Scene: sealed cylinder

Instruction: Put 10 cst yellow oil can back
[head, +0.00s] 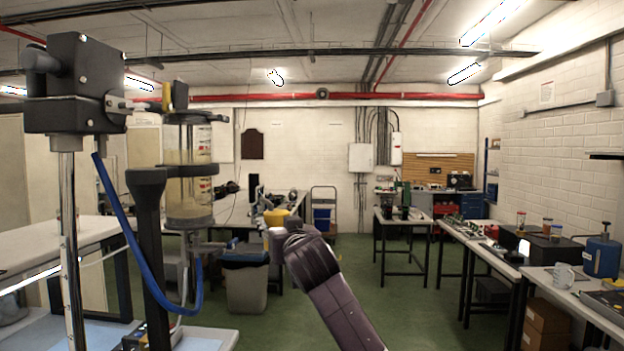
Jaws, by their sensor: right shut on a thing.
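My right gripper (293,226) is at the end of the dark arm that rises from the bottom middle. It is shut, and its fingers are mostly hidden behind my wrist. A yellow thing (275,216), which looks like the yellow oil can, shows right at the gripper's far side, partly covered by it. Its label cannot be read. Several small jars with coloured contents or lids, among them a red-topped jar (521,219), stand on the right bench by a dark box. My left gripper is not in view.
A test stand with a clear cylinder (188,145) and a blue hose (140,270) stands close at left. A grey bin (246,285) is on the green floor. The right bench (590,312) holds a white mug (563,275) and blue jug (603,252). Floor between is clear.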

